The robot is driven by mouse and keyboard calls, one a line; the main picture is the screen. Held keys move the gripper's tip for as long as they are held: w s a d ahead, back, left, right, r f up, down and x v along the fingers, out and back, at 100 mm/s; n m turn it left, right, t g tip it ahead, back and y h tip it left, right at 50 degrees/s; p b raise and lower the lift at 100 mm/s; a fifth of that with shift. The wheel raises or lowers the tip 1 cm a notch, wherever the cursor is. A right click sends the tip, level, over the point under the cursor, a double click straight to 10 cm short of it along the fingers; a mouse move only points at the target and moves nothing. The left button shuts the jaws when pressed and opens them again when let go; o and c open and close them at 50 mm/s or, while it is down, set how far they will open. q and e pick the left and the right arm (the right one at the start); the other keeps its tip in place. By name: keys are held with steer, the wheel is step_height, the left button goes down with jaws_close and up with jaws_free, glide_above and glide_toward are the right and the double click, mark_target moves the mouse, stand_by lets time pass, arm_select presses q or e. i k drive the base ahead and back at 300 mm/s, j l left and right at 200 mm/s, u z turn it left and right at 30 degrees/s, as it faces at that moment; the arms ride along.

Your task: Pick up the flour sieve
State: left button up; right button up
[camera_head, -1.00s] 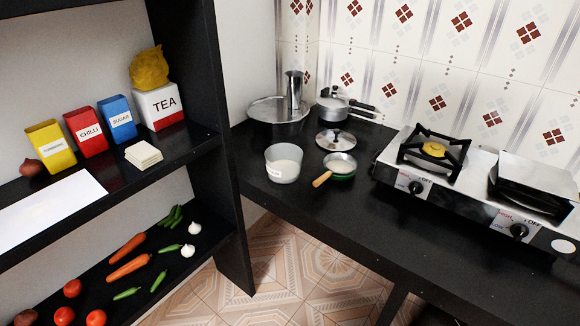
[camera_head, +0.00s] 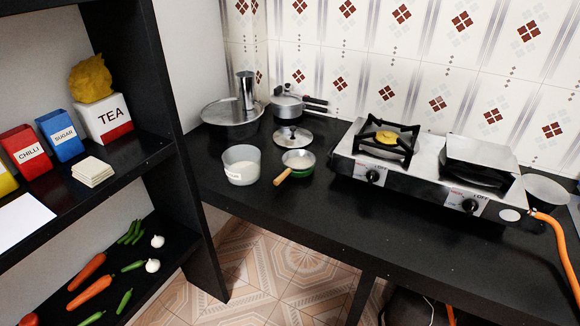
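I cannot tell for sure which thing is the flour sieve. A wide, shallow round steel vessel (camera_head: 222,115) stands at the back left of the black counter, with a tall steel cup (camera_head: 246,92) at its back. A grey round bowl-like thing (camera_head: 545,187) at the far right is partly hidden by the stove. A small green pan-like thing with a wooden handle (camera_head: 298,161) lies on the counter left of the stove. Neither of my grippers is in view.
A two-burner stove (camera_head: 405,185) fills the counter's right part, with an orange hose (camera_head: 555,245). A white pot (camera_head: 241,164), a lid (camera_head: 292,136) and a pressure cooker (camera_head: 287,104) stand left of it. The counter front is clear. Black shelves (camera_head: 165,150) rise at left.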

mark_target(296, 163)
steer(key=k+z, duration=0.15)
steer(key=z, duration=0.3)
steer(key=k+z, duration=0.15)
steer(key=z, duration=0.25)
steer(key=k+l+z, duration=0.15)
steer(key=z, duration=0.3)
